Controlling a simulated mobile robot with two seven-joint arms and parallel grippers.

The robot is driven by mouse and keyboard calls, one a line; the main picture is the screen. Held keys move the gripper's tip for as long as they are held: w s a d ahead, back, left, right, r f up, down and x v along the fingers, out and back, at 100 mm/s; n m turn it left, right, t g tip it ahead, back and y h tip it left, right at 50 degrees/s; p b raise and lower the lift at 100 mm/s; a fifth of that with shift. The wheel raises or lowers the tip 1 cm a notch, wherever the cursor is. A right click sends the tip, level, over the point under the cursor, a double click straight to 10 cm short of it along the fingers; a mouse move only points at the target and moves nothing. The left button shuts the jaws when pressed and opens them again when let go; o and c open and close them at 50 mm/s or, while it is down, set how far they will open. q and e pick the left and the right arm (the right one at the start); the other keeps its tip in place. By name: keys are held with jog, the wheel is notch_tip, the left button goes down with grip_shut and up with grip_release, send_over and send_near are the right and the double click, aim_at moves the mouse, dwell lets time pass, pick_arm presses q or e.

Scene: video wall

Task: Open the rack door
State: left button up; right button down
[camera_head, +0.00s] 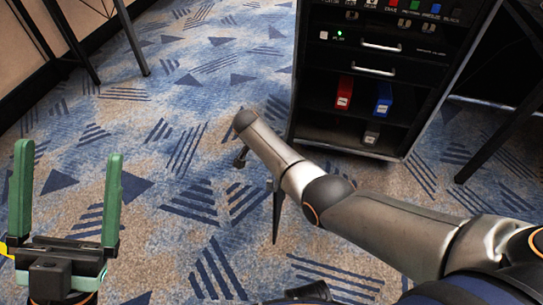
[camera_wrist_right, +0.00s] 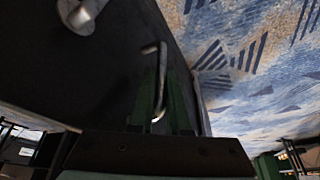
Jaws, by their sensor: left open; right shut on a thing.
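The black rack (camera_head: 358,135) stands at the upper right in the head view, its front uncovered so the shelves show. In the right wrist view, a dark flat panel (camera_wrist_right: 105,75), which looks like the rack door, fills the left. A bent metal handle (camera_wrist_right: 161,70) sits on it between the green fingers of my right gripper (camera_wrist_right: 163,95), which is shut on it. In the head view my right arm hides this grip; a narrow dark strip (camera_head: 278,215) below the arm may be the door's edge. My left gripper (camera_head: 67,170) is open and empty at the lower left.
Inside the rack are a red item (camera_head: 344,92), a blue item (camera_head: 383,99) and a grey item (camera_head: 371,133). Black table legs (camera_head: 500,135) stand right of the rack. More dark legs (camera_head: 131,38) stand at the upper left. The patterned carpet (camera_head: 190,150) between is clear.

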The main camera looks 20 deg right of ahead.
pick_arm(q)
jog(key=shift+w+a+r, duration=0.1)
jog(key=shift+w+a, duration=0.05)
jog(key=shift+a, duration=0.15)
pick_arm(e)
jog(key=shift+w+a+r, duration=0.35)
jog(key=shift+w+a, duration=0.05)
jog(key=shift+a, duration=0.1)
pick_arm(q)
jog(key=shift+a, duration=0.1)
pick_arm(e)
jog(key=c, duration=1.1)
grip_release()
jog(key=shift+r, duration=0.1)
jog(key=shift+o, duration=1.1)
jog(key=shift+s+f, duration=0.15)
jog(key=shift+f, duration=0.1)
